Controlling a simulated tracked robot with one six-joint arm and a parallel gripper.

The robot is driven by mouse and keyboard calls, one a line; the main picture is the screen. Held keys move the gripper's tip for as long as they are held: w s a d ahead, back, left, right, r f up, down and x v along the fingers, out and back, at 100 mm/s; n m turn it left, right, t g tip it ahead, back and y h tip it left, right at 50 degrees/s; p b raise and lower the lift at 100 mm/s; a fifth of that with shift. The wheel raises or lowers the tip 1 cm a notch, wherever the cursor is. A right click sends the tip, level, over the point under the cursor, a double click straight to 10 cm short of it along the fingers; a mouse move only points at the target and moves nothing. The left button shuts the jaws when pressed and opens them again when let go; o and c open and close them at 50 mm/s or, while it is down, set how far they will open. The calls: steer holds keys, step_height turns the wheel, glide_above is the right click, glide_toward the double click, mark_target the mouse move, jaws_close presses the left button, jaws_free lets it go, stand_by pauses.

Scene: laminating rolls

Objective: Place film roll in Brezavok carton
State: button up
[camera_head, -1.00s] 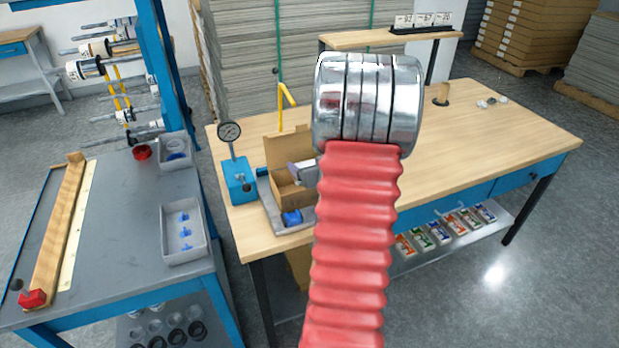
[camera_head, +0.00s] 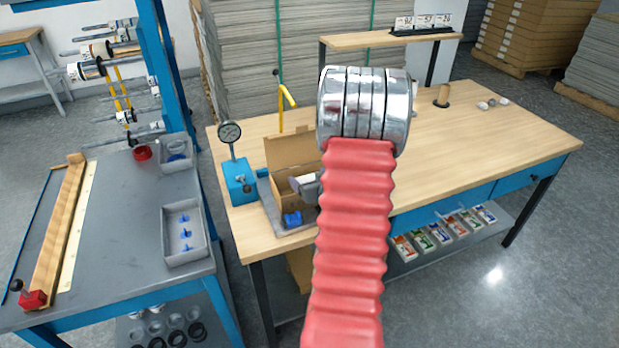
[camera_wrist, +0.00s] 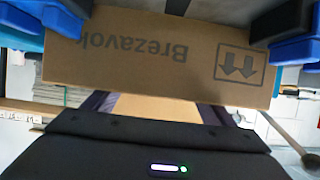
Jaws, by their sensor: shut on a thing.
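The Brezavok carton (camera_head: 286,150) stands open on the wooden bench, its back flap raised. In the wrist view the carton (camera_wrist: 160,55) shows its printed name upside down, close in front of my gripper (camera_wrist: 155,100). My gripper (camera_head: 311,188), partly hidden behind my red-sleeved arm, is at the carton's right side, near its opening. Most of the roll is hidden. I cannot tell how far it is inside.
A blue gauge stand (camera_head: 239,183) is close on the left and a yellow handle (camera_head: 284,108) behind. The bench's right side is largely clear. A grey side table (camera_head: 115,230) holds bins.

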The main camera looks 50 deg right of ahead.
steer(key=o, duration=1.2)
steer(key=shift+r, duration=0.1)
steer(key=v, duration=1.2)
steer(key=shift+d, duration=0.1)
